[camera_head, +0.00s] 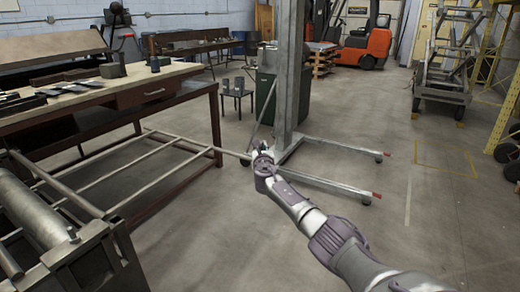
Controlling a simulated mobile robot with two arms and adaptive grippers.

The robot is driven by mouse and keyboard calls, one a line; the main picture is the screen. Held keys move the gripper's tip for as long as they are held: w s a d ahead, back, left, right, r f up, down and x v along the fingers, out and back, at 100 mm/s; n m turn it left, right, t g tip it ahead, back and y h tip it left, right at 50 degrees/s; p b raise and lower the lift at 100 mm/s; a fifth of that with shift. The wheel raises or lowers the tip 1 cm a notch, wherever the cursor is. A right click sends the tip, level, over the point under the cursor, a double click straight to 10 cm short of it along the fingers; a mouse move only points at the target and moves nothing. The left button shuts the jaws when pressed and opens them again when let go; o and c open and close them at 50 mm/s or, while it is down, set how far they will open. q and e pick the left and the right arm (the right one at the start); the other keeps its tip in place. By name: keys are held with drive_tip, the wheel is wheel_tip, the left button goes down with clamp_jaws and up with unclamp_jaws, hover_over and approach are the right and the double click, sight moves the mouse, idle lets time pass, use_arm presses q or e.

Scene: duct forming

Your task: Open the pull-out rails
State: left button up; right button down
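The pull-out rails (160,181) are pale metal bars with crossbars, low in front of the workbench at the left. They reach out from the dark machine (95,262) at the lower left. A thin bar runs from them to the right, and its end is close to my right gripper (258,153). My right arm comes in from the lower right. The gripper is small and partly hidden by its own wrist, so I cannot tell whether its fingers are closed or touch the bar. My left gripper is not in view.
A wooden workbench (165,84) with tools stands at the left. A grey metal lift post (289,70) with floor legs stands just beyond my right gripper. An orange forklift (368,45) is at the back. The floor at the right is largely clear.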

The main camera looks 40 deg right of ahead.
drive_tip(key=shift+d+r, duration=0.25)
drive_tip(key=c, duration=1.3)
unclamp_jaws()
drive_tip(key=shift+o, duration=1)
drive_tip(key=shift+d+f, duration=0.1)
drive_tip(key=shift+f, duration=0.15)
drive_tip(key=v, duration=1.2)
